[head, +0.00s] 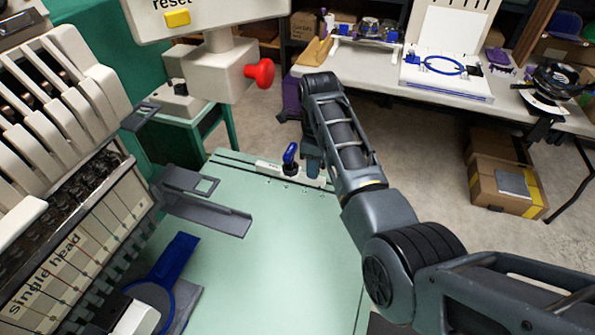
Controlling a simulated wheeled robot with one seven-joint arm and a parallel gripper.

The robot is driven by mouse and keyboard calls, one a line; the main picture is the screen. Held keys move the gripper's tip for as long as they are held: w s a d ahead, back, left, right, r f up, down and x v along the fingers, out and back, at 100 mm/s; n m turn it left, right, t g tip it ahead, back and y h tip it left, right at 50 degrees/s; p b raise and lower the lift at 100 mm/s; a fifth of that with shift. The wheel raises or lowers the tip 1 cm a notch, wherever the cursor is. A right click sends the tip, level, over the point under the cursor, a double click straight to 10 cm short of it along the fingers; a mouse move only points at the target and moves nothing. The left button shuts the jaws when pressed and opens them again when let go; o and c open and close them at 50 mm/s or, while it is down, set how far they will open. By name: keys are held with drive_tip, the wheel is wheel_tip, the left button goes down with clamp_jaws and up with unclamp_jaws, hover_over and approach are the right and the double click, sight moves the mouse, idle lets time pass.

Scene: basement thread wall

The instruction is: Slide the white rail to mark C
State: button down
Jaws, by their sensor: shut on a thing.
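The white rail (270,168) lies along the far edge of the pale green table (255,240). A blue lever (290,152) with a dark base stands up from the rail. My gripper (314,168) reaches down at the rail's right part, just right of the blue lever. It is shut on the rail as far as I can see; the arm's end link partly hides the contact. Small dark marks show along the rail and table edge, but they are too small to read, so I cannot tell which is mark C.
A cream multi-needle machine labelled "single head" (70,235) fills the left, with grey brackets (205,205) and a blue hoop arm (170,270) over the table. The table's middle is clear. A white workbench (390,80) stands behind.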

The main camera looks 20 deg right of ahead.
sight(301, 173)
drive_tip(key=shift+w+a+b, duration=0.65)
drive_tip(key=shift+w+a, duration=0.1)
drive_tip(key=shift+a, duration=0.3)
drive_tip(key=shift+w+a, duration=0.2)
drive_tip(key=shift+a, duration=0.1)
drive_tip(key=shift+w+a, duration=0.1)
drive_tip(key=shift+a, duration=0.05)
drive_tip(key=c, duration=0.9)
unclamp_jaws()
drive_tip(key=shift+r, duration=0.15)
wheel_tip(301, 173, up, 6)
drive_tip(key=p, duration=0.5)
